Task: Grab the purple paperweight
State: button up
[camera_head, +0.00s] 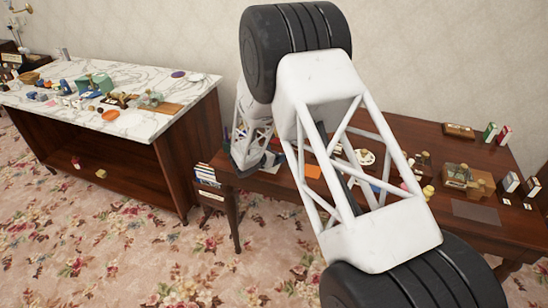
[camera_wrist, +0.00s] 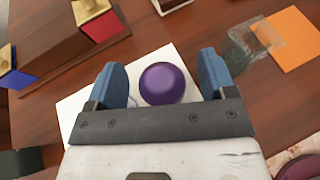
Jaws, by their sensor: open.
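The purple paperweight (camera_wrist: 162,84) is a round, glossy dome in the wrist view. It rests on a white sheet (camera_wrist: 72,107) on the brown wooden table. My gripper (camera_wrist: 164,76) is open, with one blue finger on each side of the paperweight in the picture and visible gaps between. I cannot tell how high the fingers are above it. In the head view my own arm covers much of the table, and I cannot make out the paperweight there.
In the wrist view, an orange sheet (camera_wrist: 292,38) and a clear, glassy item (camera_wrist: 243,50) lie at right. A brown wooden box (camera_wrist: 62,40) with brass, red and blue parts stands at upper left. In the head view, a marble-topped table (camera_head: 135,122) stands at left.

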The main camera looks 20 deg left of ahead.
dwell(0.3)
jog(key=c, duration=1.1)
jog(key=shift+r, duration=0.1)
jog(key=shift+r, duration=0.65)
notch_tip(320, 180, up, 2)
jog(key=shift+r, duration=0.1)
jog(key=s+d, duration=0.2)
jog(key=s, duration=0.2)
jog(key=s+d+r, duration=0.1)
jog(key=s+d, duration=0.2)
jog(key=s, duration=0.2)
jog(key=s+d, duration=0.3)
jog(key=s, duration=0.1)
jog(key=shift+s+d+r, duration=0.15)
jog(key=shift+s+r, duration=0.05)
jog(key=shift+s, duration=0.15)
